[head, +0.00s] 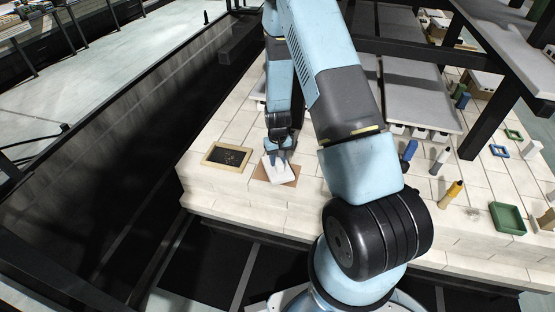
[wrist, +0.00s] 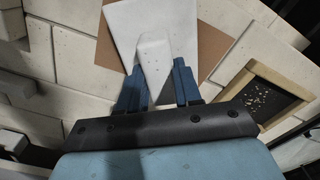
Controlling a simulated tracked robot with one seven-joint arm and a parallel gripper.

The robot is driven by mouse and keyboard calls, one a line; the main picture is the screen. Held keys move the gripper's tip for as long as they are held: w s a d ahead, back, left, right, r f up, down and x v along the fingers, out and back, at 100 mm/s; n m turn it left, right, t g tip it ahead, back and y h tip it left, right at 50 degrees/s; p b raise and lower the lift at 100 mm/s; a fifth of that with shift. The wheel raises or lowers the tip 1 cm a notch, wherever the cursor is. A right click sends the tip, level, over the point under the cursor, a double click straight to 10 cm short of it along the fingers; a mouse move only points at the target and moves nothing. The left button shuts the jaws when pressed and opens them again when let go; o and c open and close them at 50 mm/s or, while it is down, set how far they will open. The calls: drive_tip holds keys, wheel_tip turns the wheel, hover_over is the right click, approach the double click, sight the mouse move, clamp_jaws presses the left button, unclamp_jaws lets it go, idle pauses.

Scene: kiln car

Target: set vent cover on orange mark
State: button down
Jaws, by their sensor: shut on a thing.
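The vent cover is a white square plate (head: 274,174) with a raised tapered grip on it. It also shows in the wrist view (wrist: 125,28), where the grip (wrist: 154,52) stands between my blue fingers. My gripper (head: 280,154) is shut on that grip; its fingers also show in the wrist view (wrist: 158,72). The orange mark is a flat brown-orange square (head: 291,181), partly hidden under the cover. In the wrist view the mark (wrist: 207,42) shows on both sides of the plate. I cannot tell whether the plate touches it.
A wood-framed dark tray with small bits (head: 227,157) lies just left of the mark. Grey shelves (head: 420,95) on dark posts stand to the right. A green tray (head: 507,218), a yellow cylinder (head: 451,194) and other small pieces stand on the right of the pale brick deck (head: 235,198).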

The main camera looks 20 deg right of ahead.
drive_tip(key=shift+f, duration=0.55)
idle(0.8)
drive_tip(key=c, duration=0.7)
unclamp_jaws()
drive_tip(key=shift+r, duration=3.95)
drive_tip(key=shift+r, duration=0.15)
wheel_tip(320, 180, up, 14)
drive_tip(key=shift+f, duration=0.25)
